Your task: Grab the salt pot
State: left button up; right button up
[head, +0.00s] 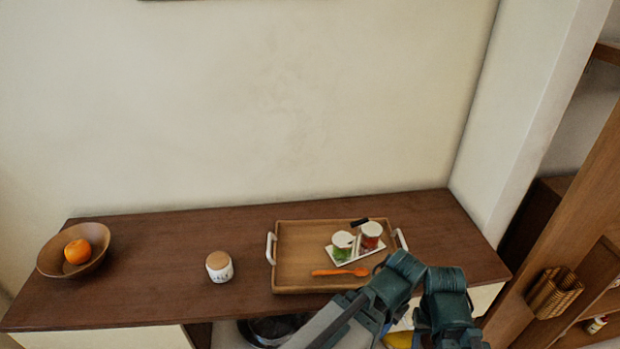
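A small white jar with a wooden lid and dark marks on its front (219,267) stands upright on the brown cabinet top, left of the tray. It looks like the salt pot, but its marks are too small to read. Two small lidded jars, one with green contents (342,246) and one with red (371,236), stand on a white dish on the wooden tray (295,250). Teal and grey links of my own arm or arms rise at the lower right, over the tray's front right corner. I make out no gripper fingers, and nothing of mine touches the white jar.
A wooden bowl (47,262) with an orange (78,252) sits at the far left. An orange spoon (340,272) lies on the tray, which has white handles. The cabinet top is clear around the white jar. A wall stands behind, and shelves with a basket (553,293) are at right.

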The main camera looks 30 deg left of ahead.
aim_at(219, 265)
jog(key=u, duration=0.95)
jog(key=k+u, duration=0.15)
jog(key=u, duration=0.55)
jog(key=k, duration=0.1)
jog(key=i, duration=0.3)
jog(key=k, duration=0.35)
jog(key=i+l, duration=0.1)
jog(key=i, duration=0.2)
jog(key=k+z, duration=0.15)
jog(key=k, duration=0.1)
